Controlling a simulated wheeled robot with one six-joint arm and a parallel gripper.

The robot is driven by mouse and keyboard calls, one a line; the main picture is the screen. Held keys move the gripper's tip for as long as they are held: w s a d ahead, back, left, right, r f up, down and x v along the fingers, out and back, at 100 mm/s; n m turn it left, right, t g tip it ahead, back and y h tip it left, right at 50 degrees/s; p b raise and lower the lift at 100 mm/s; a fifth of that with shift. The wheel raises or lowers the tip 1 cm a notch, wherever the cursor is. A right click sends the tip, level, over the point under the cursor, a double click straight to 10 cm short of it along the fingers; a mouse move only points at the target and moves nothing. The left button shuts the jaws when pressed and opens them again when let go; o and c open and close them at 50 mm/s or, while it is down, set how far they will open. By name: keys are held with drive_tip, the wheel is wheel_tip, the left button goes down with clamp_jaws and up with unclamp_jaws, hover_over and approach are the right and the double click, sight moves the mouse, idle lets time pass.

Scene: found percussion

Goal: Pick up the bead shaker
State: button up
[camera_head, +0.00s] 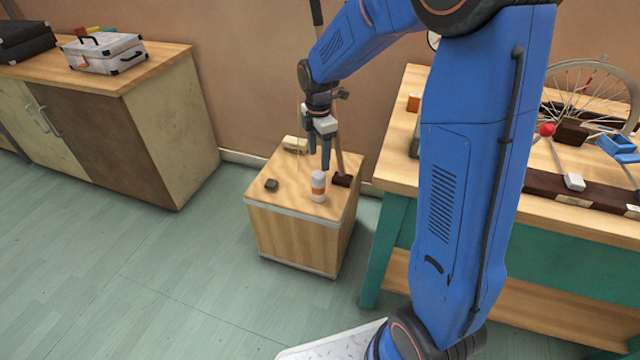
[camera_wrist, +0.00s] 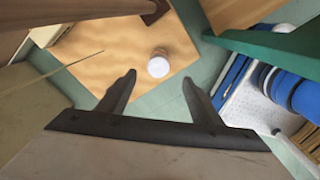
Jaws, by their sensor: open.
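The bead shaker appears to be the small white bottle with an orange band (camera_head: 318,187) standing upright on a wooden box (camera_head: 290,241). In the wrist view its round white top (camera_wrist: 159,63) shows from above. My gripper (camera_head: 320,160) points down just above the bottle, open and empty. In the wrist view the open fingertips (camera_wrist: 159,78) lie to either side of the white top, which shows slightly beyond the line between them. The fingers do not appear to touch it.
A dark-headed mallet (camera_head: 342,180) stands close right of the bottle, its handle rising behind my gripper. A workbench (camera_head: 397,148) stands at right, a cabinet (camera_head: 150,150) at left.

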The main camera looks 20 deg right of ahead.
sight(319, 175)
wheel_tip(319, 175, down, 10)
drive_tip(key=shift+r, duration=0.1)
drive_tip(key=shift+w+f, duration=0.15)
drive_tip(key=shift+f, duration=2.8)
drive_tip(key=shift+c, duration=0.7)
drive_tip(key=c, duration=1.1)
